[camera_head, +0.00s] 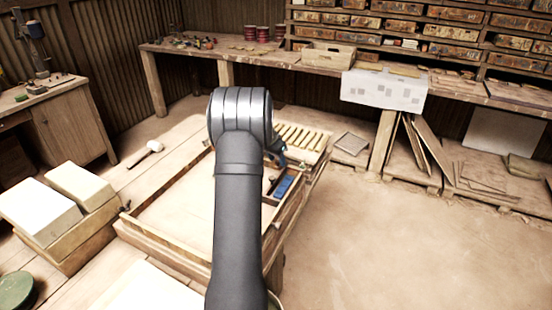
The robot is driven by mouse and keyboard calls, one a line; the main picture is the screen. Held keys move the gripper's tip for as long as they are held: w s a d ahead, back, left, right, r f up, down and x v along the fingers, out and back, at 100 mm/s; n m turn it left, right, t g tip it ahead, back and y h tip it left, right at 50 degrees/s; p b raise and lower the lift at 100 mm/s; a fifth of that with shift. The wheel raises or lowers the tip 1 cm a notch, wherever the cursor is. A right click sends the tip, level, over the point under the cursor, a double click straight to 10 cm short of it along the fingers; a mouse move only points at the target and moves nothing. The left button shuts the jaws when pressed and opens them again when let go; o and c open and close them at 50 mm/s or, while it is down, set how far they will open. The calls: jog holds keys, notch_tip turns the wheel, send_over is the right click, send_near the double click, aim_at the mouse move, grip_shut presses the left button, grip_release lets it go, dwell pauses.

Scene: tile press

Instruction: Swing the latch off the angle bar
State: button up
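My arm rises through the middle of the view and covers the centre of a low wooden frame table (150,237). My gripper is hidden behind the arm, so its fingers do not show. A small dark and blue part (278,148) sticks out just right of the arm's top joint; I cannot tell what it belongs to. A blue piece (284,187) lies in a narrow compartment on the frame's right side. I cannot make out the latch or the angle bar; they may be behind the arm or too small.
A row of wooden slats (302,137) lies at the frame's far end. White blocks (40,212) sit on a wooden box at left. A mallet (147,153) lies beyond them. A workbench (215,55) runs along the back. The floor (400,240) at right is clear.

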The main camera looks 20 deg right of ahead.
grip_shut()
jog(key=shift+w, duration=0.1)
jog(key=shift+w+a+m+g+h, duration=0.1)
jog(key=shift+w+m+g+h, duration=0.25)
jog(key=shift+m, duration=0.75)
jog(key=w+m+g, duration=0.1)
jog(key=m, duration=0.2)
jog(key=shift+w+f, duration=0.1)
jog(key=shift+w, duration=0.1)
jog(key=shift+w+d+m+g, duration=0.25)
jog(key=shift+m+g, duration=0.15)
jog(key=shift+m, duration=0.5)
jog(key=shift+w+d+m+g, duration=0.1)
jog(key=shift+w+m+g, duration=0.25)
jog(key=shift+m, duration=0.55)
jog(key=shift+w+d+m+g, duration=0.2)
jog(key=shift+m+g, duration=0.2)
jog(key=shift+m, duration=0.5)
